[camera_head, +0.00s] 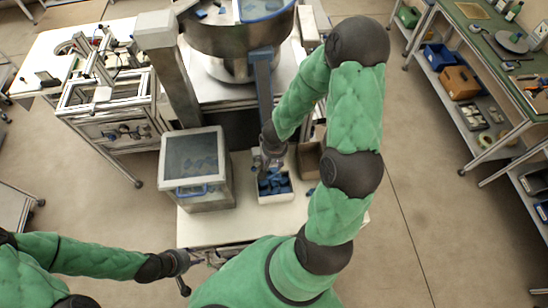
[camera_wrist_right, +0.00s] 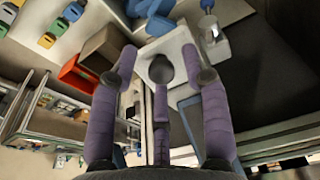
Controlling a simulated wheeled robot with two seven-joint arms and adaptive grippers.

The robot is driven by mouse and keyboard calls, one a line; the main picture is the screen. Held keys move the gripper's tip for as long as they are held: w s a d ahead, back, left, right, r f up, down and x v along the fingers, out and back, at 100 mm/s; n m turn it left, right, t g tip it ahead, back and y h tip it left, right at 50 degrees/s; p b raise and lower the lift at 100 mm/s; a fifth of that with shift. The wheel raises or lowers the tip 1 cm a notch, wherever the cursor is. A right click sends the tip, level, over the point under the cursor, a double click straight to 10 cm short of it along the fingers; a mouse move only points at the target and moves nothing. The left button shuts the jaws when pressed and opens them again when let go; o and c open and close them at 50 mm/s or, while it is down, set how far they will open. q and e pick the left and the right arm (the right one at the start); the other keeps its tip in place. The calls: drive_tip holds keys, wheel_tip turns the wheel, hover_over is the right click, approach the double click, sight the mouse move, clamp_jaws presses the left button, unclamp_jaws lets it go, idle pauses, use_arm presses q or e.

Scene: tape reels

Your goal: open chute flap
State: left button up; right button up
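The blue-grey chute (camera_head: 262,90) comes down from the steel bowl feeder (camera_head: 232,38). My right gripper (camera_head: 268,160) is at the chute's lower end, above a white tray (camera_head: 275,197) of blue parts. In the right wrist view my right gripper (camera_wrist_right: 159,62) has its purple fingers spread around a pale piece with a dark round spot (camera_wrist_right: 160,68), possibly the chute flap. I cannot tell whether the fingers touch it. The flap is not clearly seen in the head view. My left gripper (camera_head: 187,271) is low at the table's front left, fingers apart and empty.
A clear-lidded box (camera_head: 195,165) with a blue handle stands left of the tray. A brown box (camera_head: 308,160) stands right of it. A workbench (camera_head: 110,95) is at the left and shelving (camera_head: 490,90) at the right.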

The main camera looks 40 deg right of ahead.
drive_tip(key=shift+w, duration=0.1)
drive_tip(key=shift+d+r, duration=0.1)
drive_tip(key=shift+r, duration=0.35)
wheel_tip(320, 180, up, 11)
drive_tip(key=s+a, duration=0.1)
drive_tip(key=s, duration=0.1)
drive_tip(key=shift+a, duration=0.15)
